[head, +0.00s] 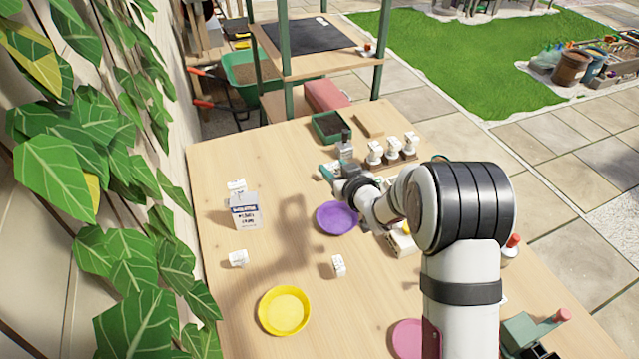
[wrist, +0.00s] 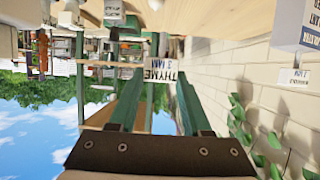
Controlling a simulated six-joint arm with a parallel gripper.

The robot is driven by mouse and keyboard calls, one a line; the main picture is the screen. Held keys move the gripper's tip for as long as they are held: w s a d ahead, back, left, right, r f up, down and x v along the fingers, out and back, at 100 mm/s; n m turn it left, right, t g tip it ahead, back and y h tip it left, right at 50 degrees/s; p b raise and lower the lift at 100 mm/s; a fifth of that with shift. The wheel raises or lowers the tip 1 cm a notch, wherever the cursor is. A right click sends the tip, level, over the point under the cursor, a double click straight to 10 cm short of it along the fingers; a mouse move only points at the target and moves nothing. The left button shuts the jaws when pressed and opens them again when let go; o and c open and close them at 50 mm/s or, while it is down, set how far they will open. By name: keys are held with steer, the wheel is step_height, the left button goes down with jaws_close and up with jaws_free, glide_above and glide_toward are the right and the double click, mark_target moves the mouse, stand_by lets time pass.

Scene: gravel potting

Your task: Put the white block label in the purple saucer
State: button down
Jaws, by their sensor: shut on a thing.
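My gripper (head: 338,172) is out over the far middle of the table, beyond the purple saucer (head: 337,218), with its teal fingers pointing left. In the wrist view my gripper (wrist: 158,85) is shut on a white block label (wrist: 160,70) with dark lettering that reads like "THYME". In the head view a small white part of the held label (head: 326,172) shows at the fingertips. The purple saucer looks empty; my arm passes close to its right edge. Other white block labels stand left (head: 238,258), centre (head: 338,264) and far left (head: 236,186).
A white box with blue lettering (head: 246,214) stands at left. A yellow saucer (head: 284,328) and a pink saucer (head: 405,338) are nearer.

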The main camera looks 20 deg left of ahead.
steer(key=s+d+f, duration=0.1)
steer(key=s+d, duration=0.2)
glide_above(339, 225)
step_height(339, 225, down, 9)
steer(key=shift+f, duration=0.1)
steer(key=shift+c, duration=1.8)
jaws_free()
